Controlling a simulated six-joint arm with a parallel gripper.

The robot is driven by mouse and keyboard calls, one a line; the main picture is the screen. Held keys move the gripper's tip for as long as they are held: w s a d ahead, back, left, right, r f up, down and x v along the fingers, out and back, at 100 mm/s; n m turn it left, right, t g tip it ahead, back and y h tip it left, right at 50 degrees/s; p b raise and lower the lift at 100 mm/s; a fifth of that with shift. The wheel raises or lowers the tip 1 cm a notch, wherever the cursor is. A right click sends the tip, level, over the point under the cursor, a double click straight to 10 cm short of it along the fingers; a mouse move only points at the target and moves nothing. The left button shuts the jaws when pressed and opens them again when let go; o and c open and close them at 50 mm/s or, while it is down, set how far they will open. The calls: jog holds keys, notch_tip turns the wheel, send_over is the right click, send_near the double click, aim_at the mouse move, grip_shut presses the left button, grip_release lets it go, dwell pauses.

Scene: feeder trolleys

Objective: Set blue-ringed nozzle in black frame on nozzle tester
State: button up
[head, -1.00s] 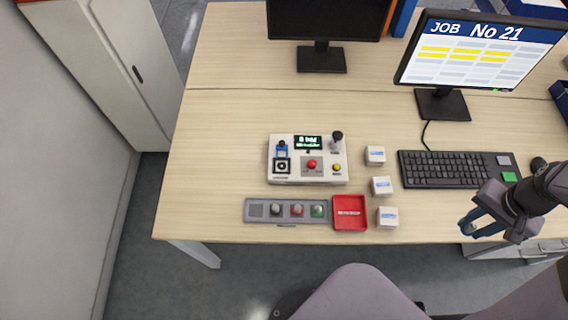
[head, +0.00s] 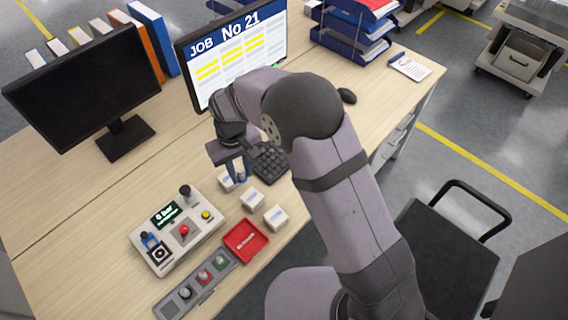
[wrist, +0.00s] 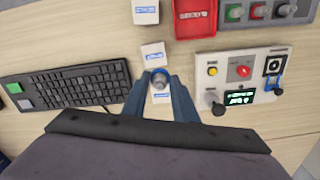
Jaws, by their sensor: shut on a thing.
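My gripper (wrist: 160,82) is shut on the blue-ringed nozzle (wrist: 160,76), which sits between the fingertips in the wrist view. In the head view my gripper (head: 238,170) is above the white boxes, and the nozzle cannot be made out there. The nozzle tester (head: 200,228) is a pale box with a lit screen, a red and a yellow button and a black knob. Its square black frame (head: 159,255) is at the near left corner, by a blue clamp. The frame also shows in the wrist view (wrist: 274,65), right of my gripper and apart from it.
White boxes (head: 252,198) stand in a row beside the tester, one below my gripper. A red tray (head: 246,241) and a grey holder (head: 195,287) with grey, red and green nozzles lie in front of the tester. The keyboard (wrist: 75,85) and monitors (head: 235,50) are near.

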jog(key=s+a+f+n, duration=0.1)
jog(key=s+a+n, duration=0.1)
jog(key=s+a, duration=0.35)
jog(key=s+a+f+n, duration=0.1)
jog(key=s+a, duration=0.1)
jog(key=a, duration=0.7)
jog(key=n, duration=0.3)
send_over(160, 253)
jog(key=f, duration=0.2)
jog(key=shift+r, duration=0.1)
jog(key=shift+b, duration=0.3)
jog(key=shift+f+b, duration=1.9)
jog(key=shift+f, duration=1.15)
jog(key=shift+f, duration=0.35)
jog(key=o, duration=1.1)
jog(key=shift+r, duration=0.1)
